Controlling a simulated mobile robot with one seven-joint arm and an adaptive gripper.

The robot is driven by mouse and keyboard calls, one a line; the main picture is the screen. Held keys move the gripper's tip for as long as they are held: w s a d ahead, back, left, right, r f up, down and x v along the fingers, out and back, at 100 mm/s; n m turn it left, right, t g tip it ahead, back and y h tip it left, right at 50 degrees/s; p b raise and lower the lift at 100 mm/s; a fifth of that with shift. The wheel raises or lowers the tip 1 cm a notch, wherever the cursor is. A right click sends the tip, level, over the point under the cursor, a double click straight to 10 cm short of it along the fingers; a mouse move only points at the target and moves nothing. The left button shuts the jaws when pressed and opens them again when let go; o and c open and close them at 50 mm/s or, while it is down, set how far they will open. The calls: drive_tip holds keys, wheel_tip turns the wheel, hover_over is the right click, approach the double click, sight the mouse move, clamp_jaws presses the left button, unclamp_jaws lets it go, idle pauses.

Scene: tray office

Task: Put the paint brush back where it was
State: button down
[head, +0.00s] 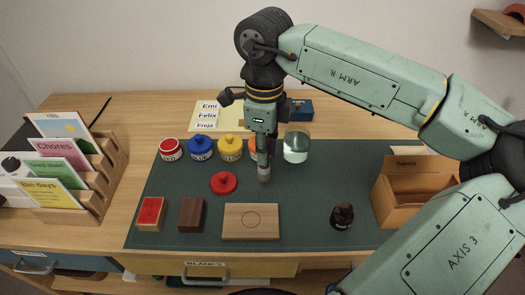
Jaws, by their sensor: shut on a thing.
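My gripper (264,174) points down over the dark green mat (300,188), between the yellow paint pot and the glass jar. It is shut on a slim thing, which I take to be the paint brush; the fingers hide most of it. No other brush shows. The glass jar (296,147) of clear, pale liquid stands just right of the gripper. A red paint pot (171,150), a blue one (200,148) and a yellow one (230,148) stand in a row to the left.
A red round lid or pad (223,183), a red-topped block (150,214), a brown block (190,215), a wooden board (251,222) and a dark bottle (342,216) lie in front. A cardboard box (404,203) stands right; a card rack (90,185) left.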

drive_tip(key=f, duration=0.1)
drive_tip(key=w+f+p, duration=0.1)
drive_tip(key=f, duration=0.1)
drive_tip(key=shift+w+a+f+p, duration=0.1)
drive_tip(key=shift+w+a+p, duration=0.1)
drive_tip(key=shift+p, duration=0.1)
drive_tip(key=shift+f, duration=0.25)
drive_tip(key=shift+f+b, duration=0.3)
drive_tip(key=shift+b, duration=0.15)
drive_tip(key=c, duration=1.5)
unclamp_jaws()
drive_tip(key=shift+r, duration=0.1)
wheel_tip(320, 180, up, 12)
drive_tip(key=shift+r+b, duration=0.25)
drive_tip(key=shift+b, duration=0.15)
